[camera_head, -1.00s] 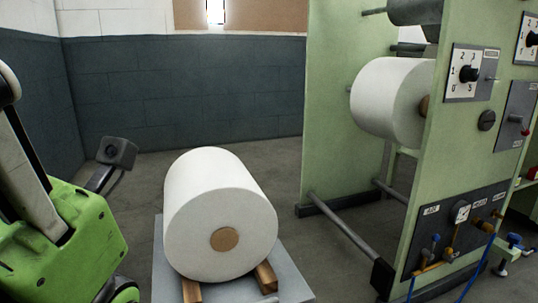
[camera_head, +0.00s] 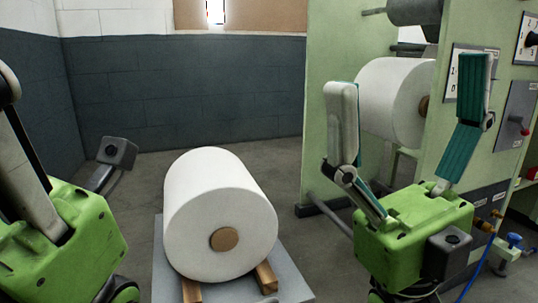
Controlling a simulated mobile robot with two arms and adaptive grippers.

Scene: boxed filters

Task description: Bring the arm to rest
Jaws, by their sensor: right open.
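My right gripper (camera_head: 408,85) stands upright at the right of the head view, in front of the green machine. Its two fingers point up and are spread wide, with nothing between them. My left gripper (camera_head: 28,170) is at the left edge; its green body and one finger show, and the other finger is out of the picture. I cannot tell how far its jaws are apart. No held thing shows in either gripper.
A large white roll (camera_head: 220,205) lies on wooden bars (camera_head: 267,276) on a grey platform (camera_head: 290,280) between my grippers. The green machine (camera_head: 330,50) stands at the right with another white roll (camera_head: 385,95) mounted on it. Open floor (camera_head: 275,160) lies behind the platform.

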